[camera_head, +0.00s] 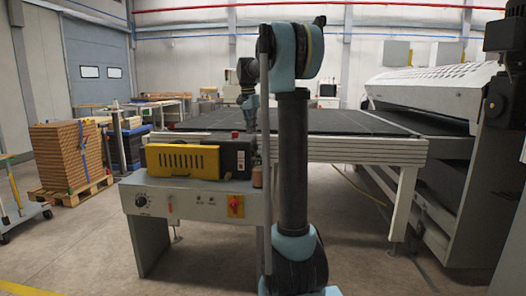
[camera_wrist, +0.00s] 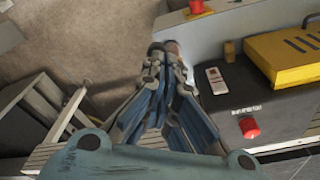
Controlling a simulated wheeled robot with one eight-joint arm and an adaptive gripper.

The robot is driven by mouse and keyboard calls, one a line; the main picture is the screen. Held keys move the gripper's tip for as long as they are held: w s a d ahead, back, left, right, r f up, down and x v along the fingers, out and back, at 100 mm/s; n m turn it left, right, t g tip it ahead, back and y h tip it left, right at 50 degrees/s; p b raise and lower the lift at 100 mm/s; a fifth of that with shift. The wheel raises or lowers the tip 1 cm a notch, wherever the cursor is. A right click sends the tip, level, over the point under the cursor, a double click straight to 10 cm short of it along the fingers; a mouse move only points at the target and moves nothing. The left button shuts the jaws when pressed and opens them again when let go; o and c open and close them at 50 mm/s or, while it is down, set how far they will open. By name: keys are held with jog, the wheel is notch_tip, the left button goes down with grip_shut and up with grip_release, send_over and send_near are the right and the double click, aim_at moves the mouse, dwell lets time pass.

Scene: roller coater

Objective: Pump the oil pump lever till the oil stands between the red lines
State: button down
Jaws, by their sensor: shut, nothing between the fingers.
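My gripper (camera_wrist: 164,52) points away from the wrist camera, with its fingertips together and nothing seen between them. A small pale rounded part (camera_wrist: 171,47) shows just behind the fingertips at the machine's edge; I cannot tell whether it belongs to the oil pump, or whether the fingers touch it. In the head view a small brown cylinder (camera_head: 257,177) stands at the right end of the grey machine (camera_head: 155,203); I cannot tell what it is. I cannot make out the pump lever, the oil level or the red lines in either view. My arm hides part of the machine.
A yellow vented cover (camera_head: 183,160) sits on the machine; it also shows in the wrist view (camera_wrist: 285,55). A red button (camera_wrist: 249,127) and a white plate (camera_wrist: 215,80) lie near my gripper. A conveyor table (camera_head: 345,147) stands behind.

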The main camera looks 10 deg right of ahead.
aim_at(254, 145)
jog(key=shift+d+r, duration=0.15)
jog(key=shift+d, duration=0.1)
jog(key=shift+w+d+f, duration=0.1)
jog(key=shift+f, duration=1.65)
jog(key=shift+w+d+f, duration=0.1)
jog(key=shift+f, duration=1.65)
jog(key=shift+f, duration=2.2)
